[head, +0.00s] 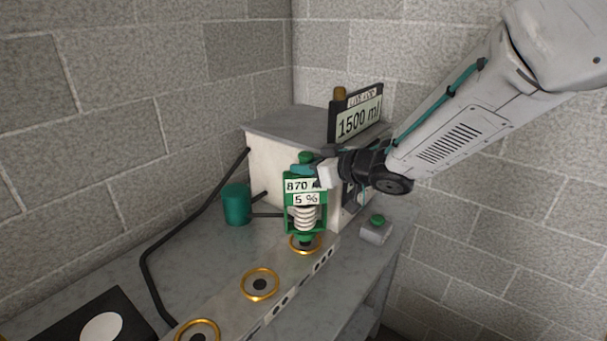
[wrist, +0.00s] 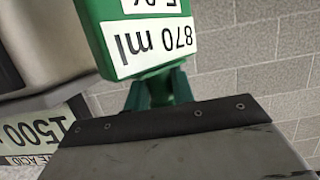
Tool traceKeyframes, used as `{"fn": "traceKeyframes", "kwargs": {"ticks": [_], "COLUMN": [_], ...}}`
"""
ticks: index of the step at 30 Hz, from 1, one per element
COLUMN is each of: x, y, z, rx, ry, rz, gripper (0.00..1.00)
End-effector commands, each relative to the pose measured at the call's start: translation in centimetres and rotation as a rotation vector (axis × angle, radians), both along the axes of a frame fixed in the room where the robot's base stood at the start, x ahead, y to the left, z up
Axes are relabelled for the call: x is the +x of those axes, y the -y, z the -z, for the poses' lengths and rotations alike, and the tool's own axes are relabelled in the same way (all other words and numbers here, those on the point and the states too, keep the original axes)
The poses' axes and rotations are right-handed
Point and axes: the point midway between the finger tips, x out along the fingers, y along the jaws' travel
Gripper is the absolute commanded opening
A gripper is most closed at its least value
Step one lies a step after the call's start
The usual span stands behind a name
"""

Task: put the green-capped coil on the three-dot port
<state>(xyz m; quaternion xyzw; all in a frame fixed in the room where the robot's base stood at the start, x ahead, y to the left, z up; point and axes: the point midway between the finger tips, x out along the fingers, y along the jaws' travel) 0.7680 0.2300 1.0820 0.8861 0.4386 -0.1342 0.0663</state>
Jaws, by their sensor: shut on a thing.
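The green-capped coil (head: 305,217) is a green frame around a white spiral, with labels reading 870 ml and 5 %. It stands upright. My gripper (head: 306,170) is shut on its top, below the green cap (head: 306,157). The wrist view shows the coil's green body (wrist: 110,35) and label close up. The coil's lower end is over the farthest gold-ringed port (head: 305,245); I cannot tell whether it is seated or just above. Dark dot marks (head: 320,263) run along the rail edge beside this port; they are too small to count surely.
Two empty gold-ringed ports, a middle one (head: 260,284) and a near one (head: 198,332), lie along the rail. A white heater box (head: 265,160) with a 1500 ml sign (head: 358,118) stands behind. A teal cylinder (head: 236,205), black hose (head: 160,238) and green-button box (head: 376,230) are nearby.

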Motion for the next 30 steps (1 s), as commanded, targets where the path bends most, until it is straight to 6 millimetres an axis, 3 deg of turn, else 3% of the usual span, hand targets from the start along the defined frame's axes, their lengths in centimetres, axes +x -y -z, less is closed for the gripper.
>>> {"fn": "traceKeyframes", "kwargs": {"ticks": [9, 22, 23, 24, 30], "x": [0.2, 0.3, 0.2, 0.2, 0.2], "y": [0.6, 0.8, 0.8, 0.8, 0.8], "z": [2.2, 2.6, 2.7, 2.7, 2.6], "rx": [0.001, 0.001, 0.000, 0.000, -0.001], "ry": [0.002, 0.002, 0.001, 0.001, 0.001], "rz": [0.008, 0.009, 0.009, 0.009, 0.010], "gripper": [0.00, 0.00, 0.33, 0.44, 0.46]}}
